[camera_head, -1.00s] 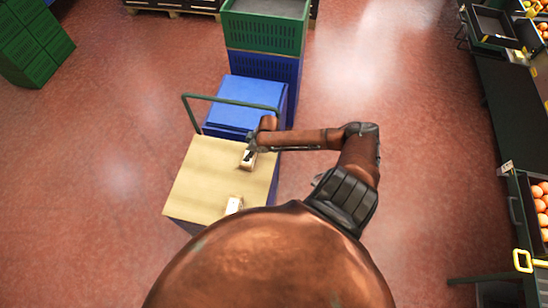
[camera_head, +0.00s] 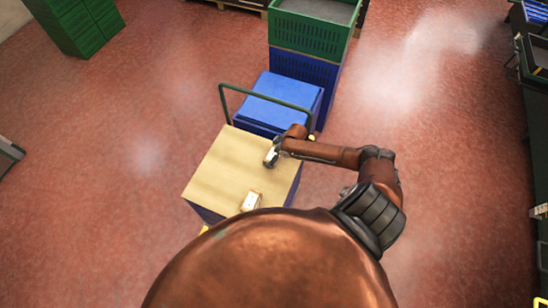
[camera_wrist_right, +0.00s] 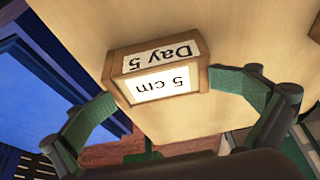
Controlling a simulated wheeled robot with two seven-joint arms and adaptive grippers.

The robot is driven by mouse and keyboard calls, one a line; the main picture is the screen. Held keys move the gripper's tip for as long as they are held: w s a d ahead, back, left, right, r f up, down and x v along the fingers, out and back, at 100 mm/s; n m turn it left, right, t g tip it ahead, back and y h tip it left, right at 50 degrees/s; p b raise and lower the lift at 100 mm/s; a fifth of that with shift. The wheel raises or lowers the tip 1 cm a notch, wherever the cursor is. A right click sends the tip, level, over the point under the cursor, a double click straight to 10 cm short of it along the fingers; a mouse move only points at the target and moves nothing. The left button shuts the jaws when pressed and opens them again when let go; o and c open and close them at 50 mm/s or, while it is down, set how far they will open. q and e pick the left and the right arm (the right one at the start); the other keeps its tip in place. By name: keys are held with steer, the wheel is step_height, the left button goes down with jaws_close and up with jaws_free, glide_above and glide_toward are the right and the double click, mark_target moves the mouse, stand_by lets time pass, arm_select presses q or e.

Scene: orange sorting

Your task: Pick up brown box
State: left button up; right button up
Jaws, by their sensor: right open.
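My right gripper (camera_wrist_right: 163,92) is open, with one green-padded finger on each side of the box. The fingertips are close to its sides; I cannot tell whether they touch. In the head view the right gripper (camera_head: 270,157) is over the far right part of the top and mostly covers this box. A second small box (camera_head: 251,201) with a white label lies nearer to me on the same top. My left gripper is not in view.
A green handle rail (camera_head: 262,97) stands at the cart's far edge. Behind it are a blue crate (camera_head: 285,88) and stacked green and blue crates (camera_head: 310,35). Green crates (camera_head: 75,22) stand at far left. The red floor (camera_head: 130,130) left of the cart is clear.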

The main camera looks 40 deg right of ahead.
steer(key=shift+s+a+f, duration=0.15)
steer(key=shift+s+f, duration=0.65)
steer(key=c, duration=0.9)
steer(key=shift+r, duration=0.1)
steer(key=shift+w+r, duration=0.15)
steer(key=shift+r, duration=0.4)
steer(key=shift+c, duration=0.7)
steer(key=v, duration=0.3)
steer(key=shift+a+r+p, duration=0.1)
steer(key=shift+r+p, duration=0.05)
steer(key=shift+p, duration=0.2)
steer(key=c, duration=1.1)
steer(key=s+r, duration=0.1)
steer(key=r, duration=0.1)
steer(key=s+r, duration=0.2)
steer(key=shift+r+p, duration=0.2)
steer(key=shift+p, duration=0.2)
steer(key=c, duration=0.3)
steer(key=s+r, duration=0.1)
steer(key=s, duration=0.2)
steer(key=s+r, duration=0.3)
steer(key=s, duration=0.2)
steer(key=shift+s+r+p, duration=0.2)
steer(key=shift+s+p, duration=0.1)
jaws_close()
steer(key=shift+s+r, duration=0.25)
steer(key=shift+s, duration=0.05)
steer(key=shift+c, duration=1.2)
jaws_free()
steer(key=o, duration=2.1)
